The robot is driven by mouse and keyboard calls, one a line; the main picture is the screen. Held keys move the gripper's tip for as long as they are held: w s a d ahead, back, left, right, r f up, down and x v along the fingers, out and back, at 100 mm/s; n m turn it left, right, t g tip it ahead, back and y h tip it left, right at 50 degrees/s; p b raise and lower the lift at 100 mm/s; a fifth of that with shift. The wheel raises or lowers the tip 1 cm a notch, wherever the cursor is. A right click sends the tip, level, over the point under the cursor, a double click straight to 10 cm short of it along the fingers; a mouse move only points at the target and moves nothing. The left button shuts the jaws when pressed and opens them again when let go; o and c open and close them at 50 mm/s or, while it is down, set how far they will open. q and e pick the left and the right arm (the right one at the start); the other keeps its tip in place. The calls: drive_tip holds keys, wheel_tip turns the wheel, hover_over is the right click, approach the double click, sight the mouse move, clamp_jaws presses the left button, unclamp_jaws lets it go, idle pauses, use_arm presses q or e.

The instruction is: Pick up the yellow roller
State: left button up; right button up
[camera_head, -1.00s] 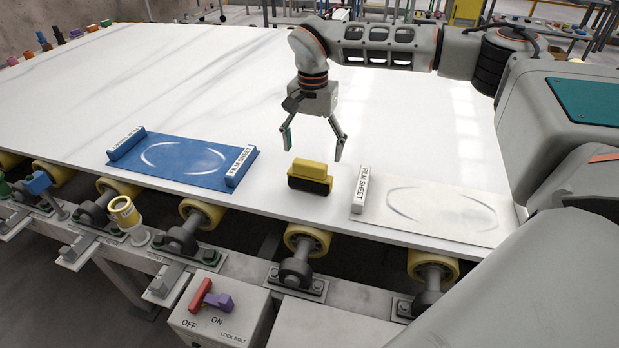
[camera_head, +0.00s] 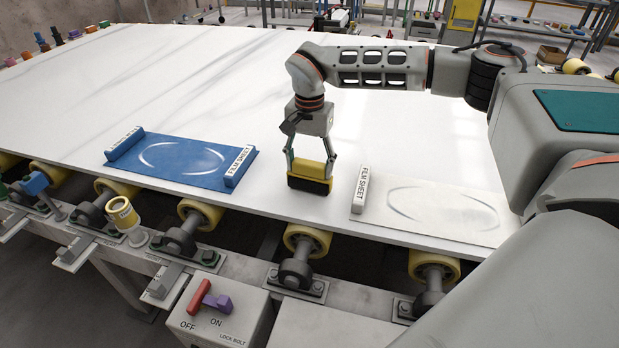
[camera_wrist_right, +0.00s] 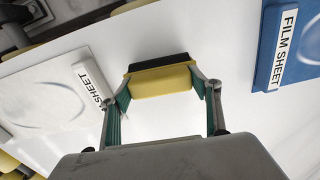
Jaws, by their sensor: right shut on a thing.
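The yellow roller (camera_head: 309,170) is a yellow block with a black lower part, near the front edge of the white slab (camera_head: 230,100). My right gripper (camera_head: 310,163) comes down from above and is shut on its yellow part, one finger at each end. In the right wrist view the roller (camera_wrist_right: 160,82) sits between the two fingertips (camera_wrist_right: 163,88), its black side facing away. The roller looks upright and at or very near the slab surface; I cannot tell whether it touches. My left gripper is not in view.
A blue film sheet (camera_head: 185,160) lies left of the roller, and a white film sheet (camera_head: 440,215) lies close on its right. A box with a red lever (camera_head: 199,295) and yellow conveyor rollers (camera_head: 307,240) line the front edge.

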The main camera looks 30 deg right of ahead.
wheel_tip(320, 180, up, 20)
drive_tip(key=p, duration=0.3)
idle(0.3)
drive_tip(key=o, duration=0.3)
idle(0.3)
